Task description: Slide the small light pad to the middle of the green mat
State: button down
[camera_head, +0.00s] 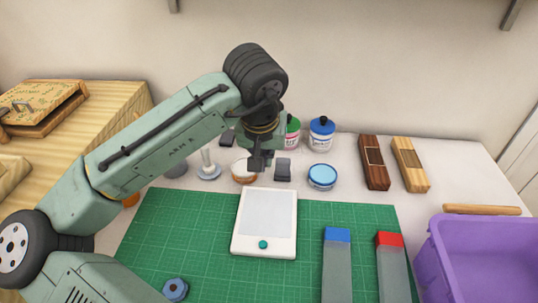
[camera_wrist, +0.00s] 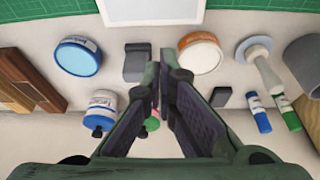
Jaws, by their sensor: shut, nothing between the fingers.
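The light pad (camera_head: 265,215) is a flat white tablet with a pale grey face and a round green button at its near end. It lies on the far part of the green mat (camera_head: 190,225). In the wrist view, the pad's white far edge (camera_wrist: 150,18) shows at the top and sticks out slightly past the mat's edge (camera_wrist: 240,9). My gripper (camera_head: 258,164) is shut and empty, pointing down beyond the pad's far edge, above the white table among the small items. In the wrist view its fingertips (camera_wrist: 161,62) are apart from the pad.
An orange-rimmed jar (camera_wrist: 200,52), a dark grey block (camera_wrist: 137,63) and a blue-rimmed tin (camera_head: 322,176) stand close around my gripper. Blue-ended (camera_head: 337,265) and red-ended (camera_head: 392,265) bars lie on the mat's right. A purple bin (camera_head: 480,255) stands right.

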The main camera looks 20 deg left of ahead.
jog(key=x, duration=0.8)
jog(key=shift+p, duration=0.3)
jog(key=shift+f, duration=0.1)
